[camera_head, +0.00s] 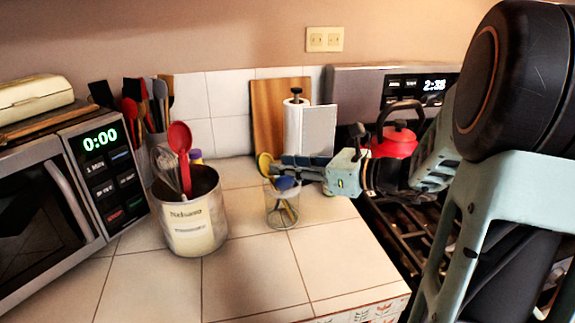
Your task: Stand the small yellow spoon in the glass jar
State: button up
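The glass jar (281,212) stands upright on the tiled counter, near the middle of the view. The small yellow spoon (264,164) shows its bowl just above the jar's left rim. Thin handles show through the glass, and at least one seems to run down from the yellow bowl. A blue, rounded piece (286,183) sits at the jar's mouth, perhaps another utensil's head. My gripper (279,162) reaches in from the right, level above the jar, with its fingertips beside the yellow spoon. Whether the fingers grip the spoon is not clear.
A metal canister (190,222) with a whisk and a red spoon (180,138) stands left of the jar. A microwave (75,190) is farther left. A cutting board (270,115) and paper towel holder stand behind. A red kettle (396,141) sits on the stove. The front counter is clear.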

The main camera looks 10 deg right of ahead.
jog(key=v, duration=1.2)
dwell(0.6)
